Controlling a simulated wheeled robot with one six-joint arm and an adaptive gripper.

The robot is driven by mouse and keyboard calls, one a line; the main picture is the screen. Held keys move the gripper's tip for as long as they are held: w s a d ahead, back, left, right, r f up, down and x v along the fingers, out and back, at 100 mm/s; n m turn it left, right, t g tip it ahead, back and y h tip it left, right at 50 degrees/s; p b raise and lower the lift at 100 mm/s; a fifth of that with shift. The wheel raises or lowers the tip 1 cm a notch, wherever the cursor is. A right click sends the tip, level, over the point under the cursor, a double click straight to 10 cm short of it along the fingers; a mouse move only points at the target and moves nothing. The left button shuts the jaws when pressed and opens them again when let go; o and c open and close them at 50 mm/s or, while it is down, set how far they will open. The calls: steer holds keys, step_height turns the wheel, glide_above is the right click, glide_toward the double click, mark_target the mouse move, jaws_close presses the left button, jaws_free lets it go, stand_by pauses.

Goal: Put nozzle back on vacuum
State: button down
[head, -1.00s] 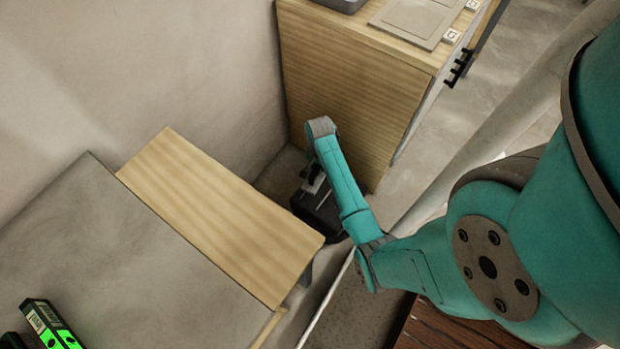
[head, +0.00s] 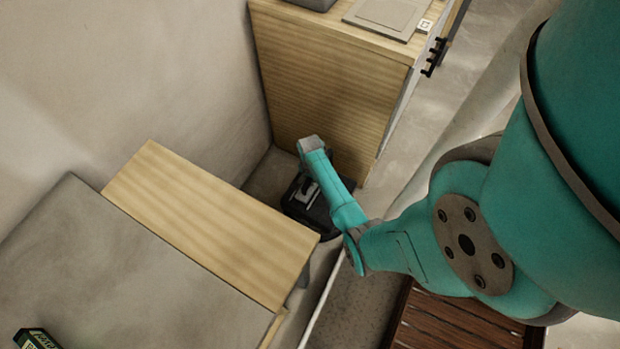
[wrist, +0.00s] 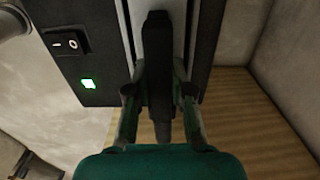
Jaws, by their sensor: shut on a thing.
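The vacuum (head: 297,208) is a dark unit on the floor, in the gap between the low wooden bench and the wooden cabinet. In the wrist view its dark panel (wrist: 62,75) carries a rocker switch and a lit green light. My gripper (wrist: 158,95) is shut on the black nozzle (wrist: 158,45), one finger on each side. The nozzle lies in front of a pale vertical strip on the vacuum's face. I cannot tell whether it touches the vacuum. In the head view my arm hides the gripper's jaws and the nozzle.
The wooden cabinet (head: 315,90) stands close behind the vacuum, with black handles on its right side. The low wooden bench (head: 210,220) and a grey surface (head: 120,270) lie to the left. A dark slatted wooden surface (head: 455,325) is at the bottom right.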

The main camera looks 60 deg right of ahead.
steer(key=shift+f, duration=0.15)
steer(key=c, duration=1)
jaws_free()
steer(key=shift+f, duration=0.1)
step_height(320, 180, up, 12)
steer(key=shift+r, duration=0.15)
